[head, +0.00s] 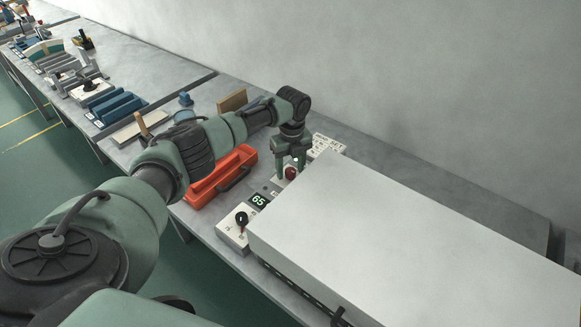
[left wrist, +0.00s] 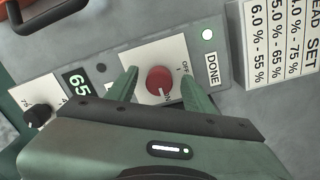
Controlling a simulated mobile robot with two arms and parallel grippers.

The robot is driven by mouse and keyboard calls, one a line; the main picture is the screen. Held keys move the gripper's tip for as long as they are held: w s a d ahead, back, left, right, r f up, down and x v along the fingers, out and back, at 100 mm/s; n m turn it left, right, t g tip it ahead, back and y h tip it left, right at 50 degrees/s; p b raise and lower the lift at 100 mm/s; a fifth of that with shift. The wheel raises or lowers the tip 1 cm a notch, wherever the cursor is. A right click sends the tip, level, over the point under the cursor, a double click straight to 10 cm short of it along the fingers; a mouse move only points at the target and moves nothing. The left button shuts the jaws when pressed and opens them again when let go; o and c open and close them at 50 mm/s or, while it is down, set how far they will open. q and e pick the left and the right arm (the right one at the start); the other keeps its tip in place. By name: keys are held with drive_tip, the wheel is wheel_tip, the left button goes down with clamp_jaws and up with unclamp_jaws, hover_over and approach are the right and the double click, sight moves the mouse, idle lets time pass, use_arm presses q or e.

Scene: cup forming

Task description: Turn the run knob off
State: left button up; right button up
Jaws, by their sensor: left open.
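The red run knob (head: 290,174) is on a white plate of the control panel and shows large in the left wrist view (left wrist: 159,80). Its pale mark points down toward the ON label; OFF is printed at its upper right. My left gripper (head: 291,169) points down over the knob. In the left wrist view its open fingers (left wrist: 158,73) lie on either side of the knob, with a gap visible on each side. I cannot tell how deep the fingertips reach. My right gripper is in neither view.
A black knob (head: 241,218) and a display reading 65 (head: 259,200) are on the same panel. A lit DONE lamp (left wrist: 207,34) is beyond the red knob. A large white box (head: 400,220) stands close on the right. An orange toolbox (head: 218,179) lies left.

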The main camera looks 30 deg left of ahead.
use_arm(q)
drive_tip(key=shift+c, duration=0.3)
drive_tip(key=c, duration=1)
clamp_jaws()
